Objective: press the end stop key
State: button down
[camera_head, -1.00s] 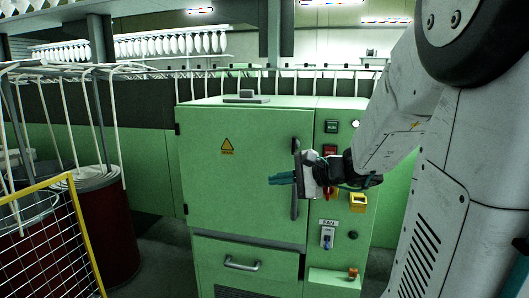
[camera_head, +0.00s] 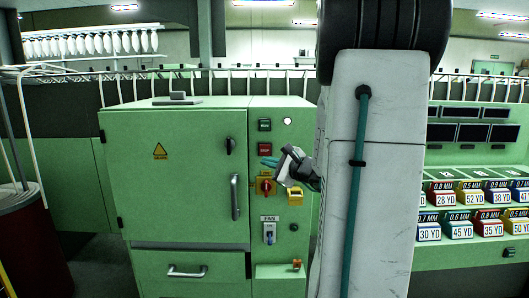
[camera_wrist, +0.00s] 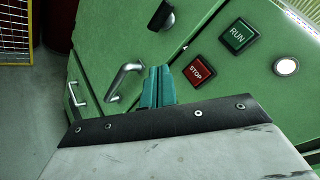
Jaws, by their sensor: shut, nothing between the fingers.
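A red key marked STOP (camera_wrist: 199,71) is on the green cabinet's control strip, below a green key marked RUN (camera_wrist: 237,36). In the head view the red key (camera_head: 264,149) and green key (camera_head: 264,125) show above my gripper (camera_head: 268,162). The gripper's teal fingers are together, with nothing between them. In the wrist view the fingertips (camera_wrist: 158,70) are left of the STOP key, between it and the door handle. I see no contact with the key. No key here reads "end stop".
A display of yard-marked labels (camera_head: 480,194) stands at right.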

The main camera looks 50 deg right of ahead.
aim_at(268, 154)
jog(key=shift+w+d, duration=1.35)
jog(key=shift+d, duration=0.2)
jog(key=shift+w+d, duration=1.35)
jog(key=shift+d, duration=0.2)
jog(key=shift+w+d, duration=0.3)
jog(key=shift+w+d, duration=0.25)
jog(key=shift+d, duration=0.05)
dwell(0.5)
jog(key=shift+s+a, duration=0.55)
jog(key=shift+a, duration=0.1)
jog(key=s+a, duration=0.3)
jog(key=shift+s+a, duration=0.1)
jog(key=shift+a, duration=0.3)
